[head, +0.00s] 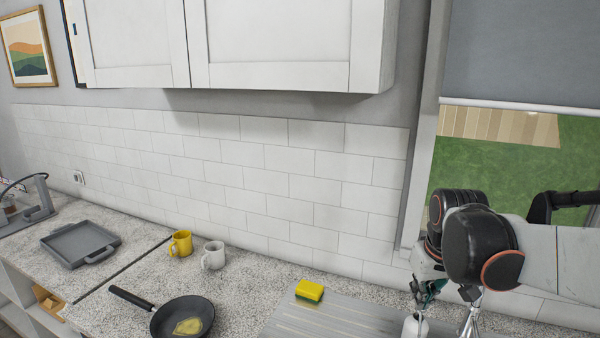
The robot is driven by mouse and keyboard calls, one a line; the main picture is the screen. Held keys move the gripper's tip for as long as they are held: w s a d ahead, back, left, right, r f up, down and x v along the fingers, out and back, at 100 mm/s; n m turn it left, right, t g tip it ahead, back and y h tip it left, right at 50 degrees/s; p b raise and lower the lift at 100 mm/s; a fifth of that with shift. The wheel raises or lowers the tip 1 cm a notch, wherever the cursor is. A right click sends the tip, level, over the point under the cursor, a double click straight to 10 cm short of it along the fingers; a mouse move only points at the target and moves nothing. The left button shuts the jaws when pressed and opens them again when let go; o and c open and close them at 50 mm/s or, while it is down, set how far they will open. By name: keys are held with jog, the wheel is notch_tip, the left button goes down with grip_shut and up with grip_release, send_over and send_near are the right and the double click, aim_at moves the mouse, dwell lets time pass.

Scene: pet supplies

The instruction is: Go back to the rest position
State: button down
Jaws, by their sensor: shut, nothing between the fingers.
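My arm enters from the right in the head view and bends down over the right end of the counter. My gripper (429,292) points down below the dark wrist joints, partly covered by them. It is shut, and no object shows in it. A white object (414,328), cut off by the bottom edge, stands just below it; I cannot tell whether they touch.
A yellow and green sponge (310,291) lies on the ridged grey drainboard (325,322). A black pan (182,320), a yellow mug (180,243), a white mug (213,255) and a grey tray (80,243) stand further left. Wall cabinets (270,50) hang above.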

jog(key=s+a+f+t+b, duration=0.2)
jog(key=s+f+b, duration=0.2)
jog(key=s, duration=0.4)
jog(key=s+a+f+t+b, duration=0.2)
jog(key=s+a+f+b, duration=0.1)
jog(key=s+f+b, duration=0.2)
jog(key=s, duration=0.2)
jog(key=shift+s+a+m, duration=0.3)
jog(key=shift+s+m, duration=0.1)
jog(key=shift+d+f, duration=0.1)
dwell(0.5)
